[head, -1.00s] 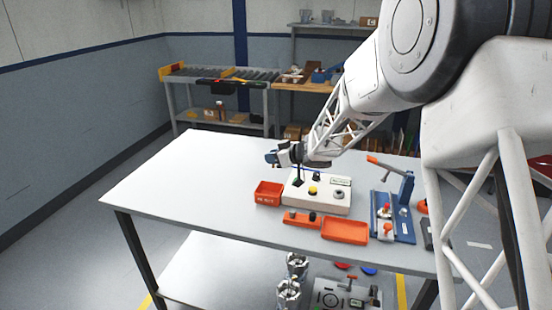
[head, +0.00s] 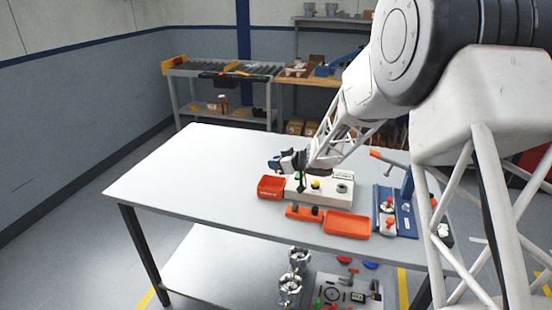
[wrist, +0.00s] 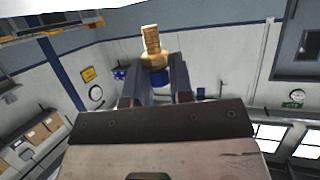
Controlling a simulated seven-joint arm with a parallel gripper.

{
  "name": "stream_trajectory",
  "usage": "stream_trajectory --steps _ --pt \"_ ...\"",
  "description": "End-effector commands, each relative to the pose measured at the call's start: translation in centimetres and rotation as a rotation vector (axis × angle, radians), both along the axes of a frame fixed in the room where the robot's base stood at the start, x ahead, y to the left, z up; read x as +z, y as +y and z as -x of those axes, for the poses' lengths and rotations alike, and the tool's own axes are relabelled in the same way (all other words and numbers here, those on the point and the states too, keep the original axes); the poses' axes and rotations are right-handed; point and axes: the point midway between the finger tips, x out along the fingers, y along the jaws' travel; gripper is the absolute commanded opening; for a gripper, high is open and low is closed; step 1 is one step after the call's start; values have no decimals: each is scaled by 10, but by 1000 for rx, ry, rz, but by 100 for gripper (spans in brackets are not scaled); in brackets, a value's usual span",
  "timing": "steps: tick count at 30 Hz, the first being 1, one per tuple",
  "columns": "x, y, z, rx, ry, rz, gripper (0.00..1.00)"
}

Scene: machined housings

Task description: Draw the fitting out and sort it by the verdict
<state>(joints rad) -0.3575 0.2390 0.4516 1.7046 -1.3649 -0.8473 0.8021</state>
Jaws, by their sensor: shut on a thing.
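My gripper (head: 277,163) is turned sideways above the left rear of the white box, pointing left in the head view. In the wrist view my gripper (wrist: 161,82) is shut on a brass fitting (wrist: 151,42) with a ribbed end and a blue part lower down. The fitting sticks out past the fingertips, clear of any holder. The white box (head: 328,194) has a yellow button, a round grey socket and a small green spot at its left. An open red bin (head: 271,187) stands left of it. A shallow orange tray (head: 347,225) lies in front.
An orange block (head: 303,213) with dark knobs is left of the tray. A blue fixture (head: 407,218) with a tall lever and red knobs stands at the right. The left half of the table (head: 190,175) is bare. Metal housings (head: 290,288) stand on the shelf below.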

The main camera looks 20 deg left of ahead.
Motion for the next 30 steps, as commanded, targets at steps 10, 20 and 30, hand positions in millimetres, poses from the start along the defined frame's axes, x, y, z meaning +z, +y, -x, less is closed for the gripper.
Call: stream_trajectory --steps 10,20,30 --pt "-9 0 0 0 0 1 0" --pt "-9 0 0 0 0 1 46" --pt "-8 -1 0 0 1 1 51"
